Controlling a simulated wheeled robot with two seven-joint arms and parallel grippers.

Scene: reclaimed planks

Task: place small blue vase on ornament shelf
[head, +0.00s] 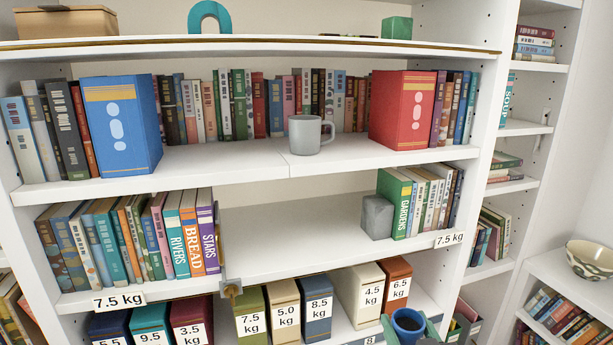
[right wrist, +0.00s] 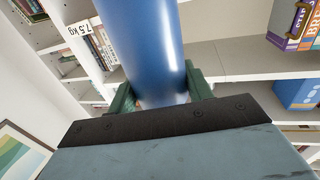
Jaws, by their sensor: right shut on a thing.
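The small blue vase (head: 407,321) shows at the bottom edge of the head view, upright, with its dark mouth upward. My right gripper (head: 408,330) is shut on it, with green fingers on both sides. In the right wrist view the vase (right wrist: 143,45) is a large glossy blue body between the green fingers of the gripper (right wrist: 160,90). No label names the ornament shelf. The top shelf (head: 290,44) carries a teal arch (head: 210,16), a brown box (head: 66,22) and a green cube (head: 396,29). My left gripper is not in view.
The middle shelf (head: 290,228) has a wide bare stretch between books and a grey block (head: 377,217). Above it, a grey mug (head: 307,135) stands between a blue box (head: 120,124) and a red box (head: 404,108). Weight-labelled boxes (head: 319,316) fill the lower shelf behind the vase.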

